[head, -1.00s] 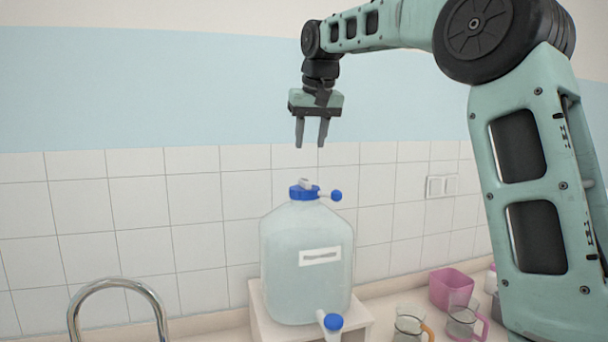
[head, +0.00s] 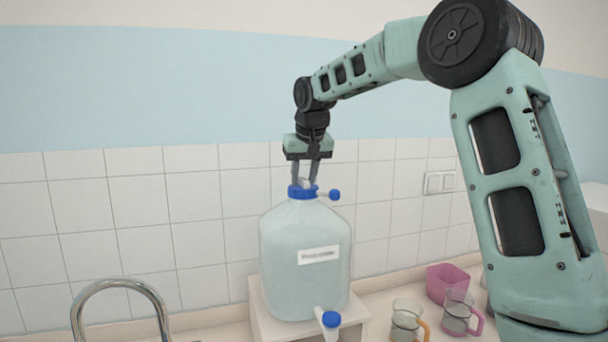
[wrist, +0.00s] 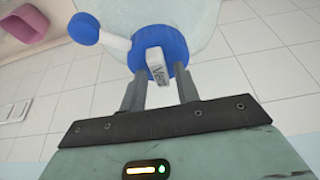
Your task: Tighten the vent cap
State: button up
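A large translucent carboy (head: 303,262) stands upright on a white stand (head: 262,330). Its blue screw lid (head: 300,191) has a blue-capped side port (head: 334,195). The vent cap, a small pale tab with lettering, stands up from the lid; it shows clearly in the wrist view (wrist: 157,67) and is partly hidden between the fingers in the head view. My gripper (head: 306,183) points down just over the lid. In the wrist view its two fingers (wrist: 160,88) are apart, one on each side of the vent cap, with gaps visible, so it is open.
A blue-handled spigot (head: 330,319) sticks out at the carboy's lower front. Glass mugs (head: 407,320) and a pink container (head: 446,283) stand on the counter to the right. A chrome faucet (head: 120,285) arches at the lower left. The tiled wall is close behind.

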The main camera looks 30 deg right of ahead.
grip_shut()
